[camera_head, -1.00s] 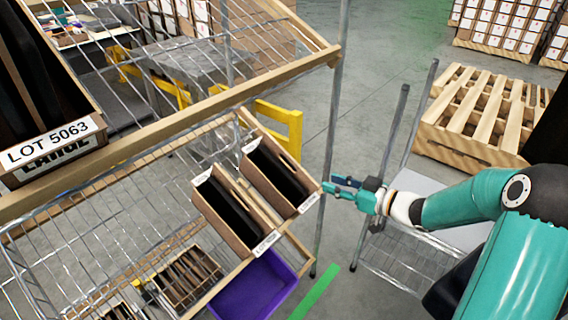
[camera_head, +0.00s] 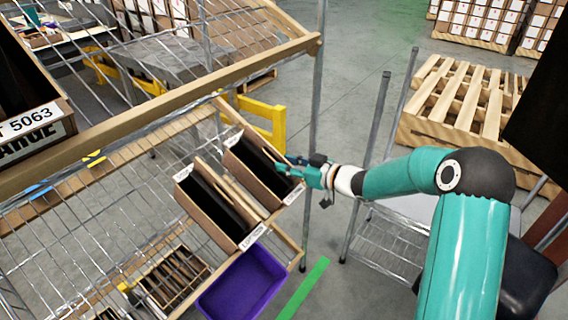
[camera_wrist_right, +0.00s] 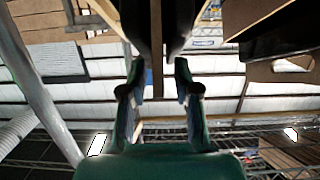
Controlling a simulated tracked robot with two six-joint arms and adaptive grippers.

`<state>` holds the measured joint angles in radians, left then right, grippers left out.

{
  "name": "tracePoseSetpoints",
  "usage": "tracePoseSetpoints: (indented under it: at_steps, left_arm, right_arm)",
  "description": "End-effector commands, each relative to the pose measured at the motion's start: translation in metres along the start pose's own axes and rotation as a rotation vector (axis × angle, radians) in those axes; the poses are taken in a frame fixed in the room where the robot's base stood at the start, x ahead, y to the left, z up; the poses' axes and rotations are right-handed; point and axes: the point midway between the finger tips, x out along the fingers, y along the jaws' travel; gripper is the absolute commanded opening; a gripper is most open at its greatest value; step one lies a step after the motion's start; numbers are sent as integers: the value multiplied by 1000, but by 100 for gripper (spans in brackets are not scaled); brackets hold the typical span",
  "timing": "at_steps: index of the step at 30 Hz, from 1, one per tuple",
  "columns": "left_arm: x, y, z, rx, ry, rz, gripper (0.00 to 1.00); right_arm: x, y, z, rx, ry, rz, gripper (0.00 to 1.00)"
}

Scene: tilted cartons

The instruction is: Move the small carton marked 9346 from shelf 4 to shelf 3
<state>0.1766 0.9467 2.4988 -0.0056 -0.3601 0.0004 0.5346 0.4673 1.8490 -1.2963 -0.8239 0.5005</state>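Two small open cartons with dark contents sit side by side, tilted, on a wire shelf in the head view: the right carton (camera_head: 283,192) and the left carton (camera_head: 212,218). Their labels are too small to read, so I cannot tell which is marked 9346. My right gripper (camera_head: 293,161) is at the right end of the right carton, by its wall. In the right wrist view its two fingers (camera_wrist_right: 157,80) are apart, with a thin brown strip, seemingly a carton wall, between them and not visibly clamped. My left gripper is not in view.
A large carton labelled 5063 (camera_head: 35,140) stands on the upper shelf at left. A purple bin (camera_head: 240,285) and a slatted crate (camera_head: 172,280) are below the cartons. A shelf post (camera_head: 316,100) rises beside my right gripper. A wooden pallet (camera_head: 455,100) stands at right.

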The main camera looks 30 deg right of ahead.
Motion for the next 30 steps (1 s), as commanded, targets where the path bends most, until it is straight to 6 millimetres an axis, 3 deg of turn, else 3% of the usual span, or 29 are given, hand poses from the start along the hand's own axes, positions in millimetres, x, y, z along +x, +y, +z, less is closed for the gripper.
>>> tracePoseSetpoints:
  at_steps: [9,21,30]
  left_arm:
    - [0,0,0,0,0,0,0]
    - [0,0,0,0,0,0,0]
    - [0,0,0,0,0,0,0]
  right_arm:
    - [3,-1,0,-1,0,-1,31]
    - [3,-1,0,0,0,-1,0]
    - [2,-1,0,0,0,-1,0]
